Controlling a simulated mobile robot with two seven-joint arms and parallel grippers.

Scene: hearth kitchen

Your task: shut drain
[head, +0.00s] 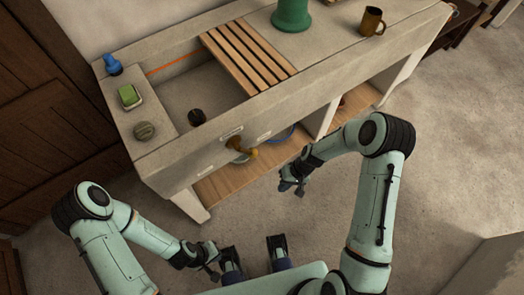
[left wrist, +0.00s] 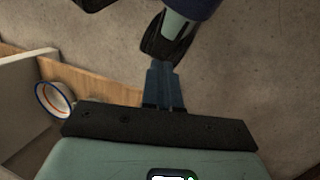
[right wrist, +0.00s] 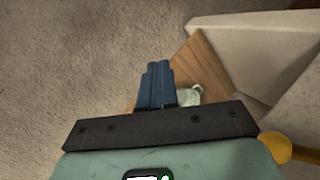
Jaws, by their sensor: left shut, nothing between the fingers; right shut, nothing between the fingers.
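The stone sink basin (head: 195,88) is set into the counter, with a dark round piece (head: 196,117) at its near side. A brass-coloured fitting (head: 248,152) sticks out below the counter's front; a yellow rounded part also shows in the right wrist view (right wrist: 278,147). I cannot tell which of these works the drain. My right gripper (head: 298,187) is shut and empty, in front of the counter, to the right of and below the brass fitting. My left gripper (head: 214,276) is shut and empty, low over the floor near my base, well away from the sink.
A slatted wooden board (head: 248,58) covers the basin's right part. A green sponge (head: 129,96), blue bottle (head: 112,64), green vessel (head: 292,14) and brown mug (head: 372,21) stand on the counter. A rimmed bowl (left wrist: 55,98) sits on the lower shelf. The floor in front is clear.

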